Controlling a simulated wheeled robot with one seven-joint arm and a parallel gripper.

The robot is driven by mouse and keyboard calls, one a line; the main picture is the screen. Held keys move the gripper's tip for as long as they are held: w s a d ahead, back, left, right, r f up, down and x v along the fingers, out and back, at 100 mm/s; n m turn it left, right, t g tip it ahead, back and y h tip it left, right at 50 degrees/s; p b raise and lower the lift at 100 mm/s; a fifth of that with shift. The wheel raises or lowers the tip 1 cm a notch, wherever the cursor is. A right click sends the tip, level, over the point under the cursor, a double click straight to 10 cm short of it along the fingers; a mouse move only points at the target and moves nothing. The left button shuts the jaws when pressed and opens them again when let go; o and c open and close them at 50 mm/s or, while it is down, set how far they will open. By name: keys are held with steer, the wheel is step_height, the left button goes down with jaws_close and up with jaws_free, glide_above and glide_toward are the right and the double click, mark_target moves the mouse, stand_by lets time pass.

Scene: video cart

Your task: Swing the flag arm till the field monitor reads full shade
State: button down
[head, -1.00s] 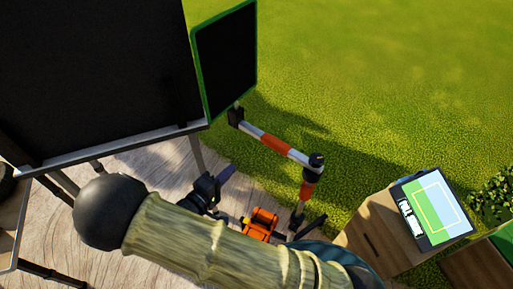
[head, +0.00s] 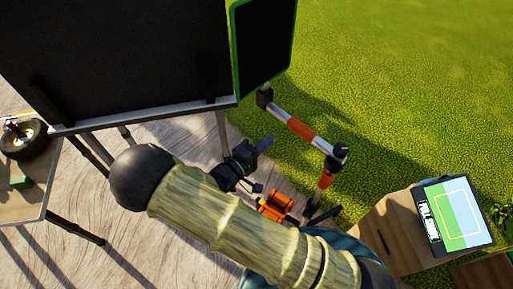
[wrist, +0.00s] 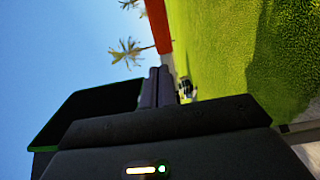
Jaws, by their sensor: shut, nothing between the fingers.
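The flag, a black panel with a green edge (head: 264,45), hangs at the far end of the red-and-white striped flag arm (head: 301,130). The arm reaches up and left from a dark pivot joint (head: 340,151) on a post. The field monitor (head: 455,215) shows green and pale blue areas with a yellow outline; its white label seems to read "FULL SHADE". My gripper (head: 263,144) is shut and empty, left of and below the striped arm, apart from it. In the wrist view the closed fingers (wrist: 160,86) point up, with the green-edged flag (wrist: 88,108) at left.
A large black panel (head: 110,60) on a stand fills the upper left. An orange device (head: 275,207) sits near the post's foot. A wooden box (head: 396,232) stands under the monitor. A table with a wheel (head: 25,140) is at the left edge. Open grass lies beyond.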

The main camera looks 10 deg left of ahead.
steer(key=p+x, duration=0.1)
steer(key=x, duration=0.6)
steer(key=shift+d, duration=0.1)
steer(key=shift+w, duration=0.1)
steer(key=shift+w+d, duration=0.1)
steer(key=shift+w, duration=0.2)
steer(key=shift+w+d+f+g+h, duration=0.1)
steer(key=shift+w+d+g+h, duration=0.2)
steer(key=shift+w, duration=0.2)
steer(key=shift+s, duration=0.25)
steer(key=shift+s+a+p, duration=0.2)
steer(key=shift+a+p, duration=0.1)
steer(key=shift+a, duration=0.05)
steer(key=b, duration=0.1)
glide_toward(288, 123)
steer(key=v, duration=0.5)
steer(key=shift+s+a, duration=0.1)
steer(key=shift+a, duration=0.2)
